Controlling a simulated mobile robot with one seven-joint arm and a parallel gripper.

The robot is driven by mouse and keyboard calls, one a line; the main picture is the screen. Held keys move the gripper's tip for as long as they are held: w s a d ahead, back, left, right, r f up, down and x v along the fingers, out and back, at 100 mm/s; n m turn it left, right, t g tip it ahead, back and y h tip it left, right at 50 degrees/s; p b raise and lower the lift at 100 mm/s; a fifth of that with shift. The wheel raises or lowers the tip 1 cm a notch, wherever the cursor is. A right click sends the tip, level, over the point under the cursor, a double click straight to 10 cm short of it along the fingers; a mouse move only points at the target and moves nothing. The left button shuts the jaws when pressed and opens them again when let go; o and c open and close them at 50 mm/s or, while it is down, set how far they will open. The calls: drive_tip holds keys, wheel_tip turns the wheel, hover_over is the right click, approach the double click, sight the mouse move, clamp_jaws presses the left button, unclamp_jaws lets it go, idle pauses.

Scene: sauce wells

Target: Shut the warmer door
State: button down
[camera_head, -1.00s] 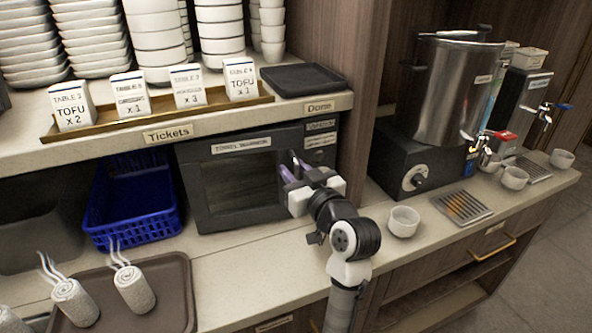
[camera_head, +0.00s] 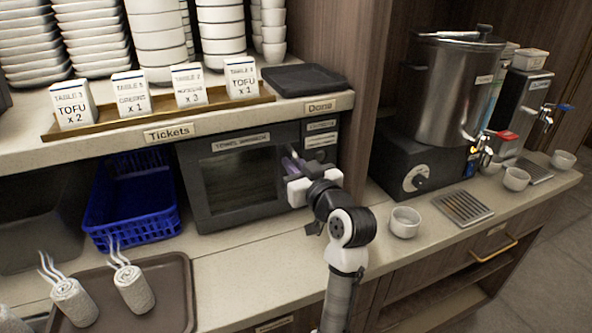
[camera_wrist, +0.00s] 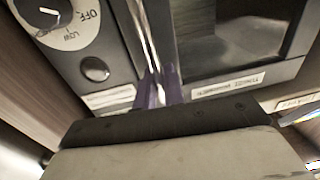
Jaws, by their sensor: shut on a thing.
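The towel warmer (camera_head: 318,155) is a dark box under the shelf. Its door (camera_head: 235,182) has a dark window and a white label, and looks flush or nearly flush with the front; a small gap cannot be ruled out. My gripper (camera_head: 291,162) is at the door's right edge, its purple fingers partly hidden. In the wrist view the fingers (camera_wrist: 158,90) are shut on the upright metal door handle (camera_wrist: 146,35), beside the door window (camera_wrist: 225,40). The control panel with its dial (camera_wrist: 55,15) and round button is on the handle's other side.
A blue basket (camera_head: 135,205) stands left of the warmer, and a brown tray (camera_head: 165,300) with rolled towels is in front of it. A white cup (camera_head: 404,222) is right of my arm. A wooden post (camera_head: 368,90) rises right of the warmer.

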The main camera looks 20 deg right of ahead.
drive_tip(key=c, duration=1.6)
unclamp_jaws()
drive_tip(key=shift+w, duration=0.2)
drive_tip(key=s+b, duration=0.1)
drive_tip(key=s, duration=0.3)
drive_tip(key=s+d+b, duration=0.1)
drive_tip(key=s, duration=0.4)
drive_tip(key=s+b, duration=0.2)
drive_tip(key=s, duration=0.2)
drive_tip(key=shift+s+d, duration=0.4)
